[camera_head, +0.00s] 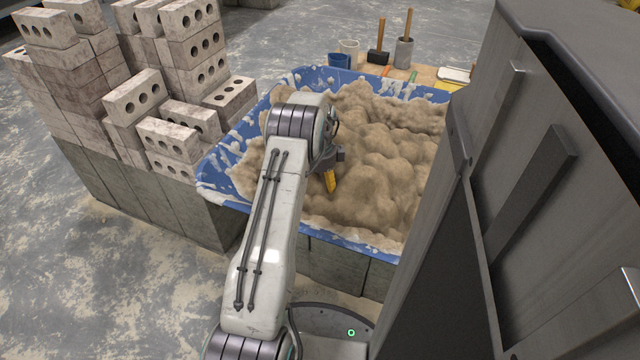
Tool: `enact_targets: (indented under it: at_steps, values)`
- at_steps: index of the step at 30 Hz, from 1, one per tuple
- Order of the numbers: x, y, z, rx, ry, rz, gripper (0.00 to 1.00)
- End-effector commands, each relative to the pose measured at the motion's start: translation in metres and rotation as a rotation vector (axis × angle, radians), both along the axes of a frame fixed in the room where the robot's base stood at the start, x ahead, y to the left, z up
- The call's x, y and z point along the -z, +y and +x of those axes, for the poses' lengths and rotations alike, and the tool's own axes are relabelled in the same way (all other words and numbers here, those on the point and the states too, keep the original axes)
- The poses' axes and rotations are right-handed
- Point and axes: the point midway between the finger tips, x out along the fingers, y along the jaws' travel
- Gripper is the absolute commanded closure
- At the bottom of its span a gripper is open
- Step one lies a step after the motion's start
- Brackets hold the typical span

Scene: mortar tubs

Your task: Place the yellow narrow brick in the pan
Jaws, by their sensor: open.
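My gripper (331,181) is over the mortar in the blue tub, mostly hidden behind my own wrist. A narrow yellow piece shows at its lower end; I cannot tell whether it is a finger or the yellow narrow brick. The jaws are open. A pale shallow tray (455,74), perhaps the pan, lies on the wooden board behind the tub at the right. A yellow patch (449,86) shows just in front of it, too small to identify and partly cut off by my body.
The blue tub (228,150) is full of lumpy mortar (385,150). Stacked perforated bricks (168,138) stand at its left. A black-headed hammer (377,56), a grey cup (403,54) with a handle in it, a pale cup (349,48) and a blue cup (339,60) stand behind.

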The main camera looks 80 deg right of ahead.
Motion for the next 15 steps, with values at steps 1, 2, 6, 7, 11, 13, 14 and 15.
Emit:
enact_targets:
  at_steps: [1,2,6,7,11,13,14,15]
  values:
    - [-0.001,0.0,0.0,0.0,0.0,0.0,0.15]
    - [-0.001,0.0,0.0,0.0,0.0,0.0,0.15]
    - [-0.011,0.0,0.0,0.0,0.0,-0.002,0.15]
    - [-0.015,-0.001,0.0,0.0,0.0,-0.002,0.15]
    - [-0.036,-0.001,0.0,0.0,0.0,-0.003,0.15]
    - [-0.049,-0.001,0.0,0.0,0.0,-0.003,0.15]
    - [-0.054,-0.001,0.0,0.0,0.0,-0.003,0.15]
    - [-0.061,-0.001,0.0,0.0,0.0,-0.003,0.15]
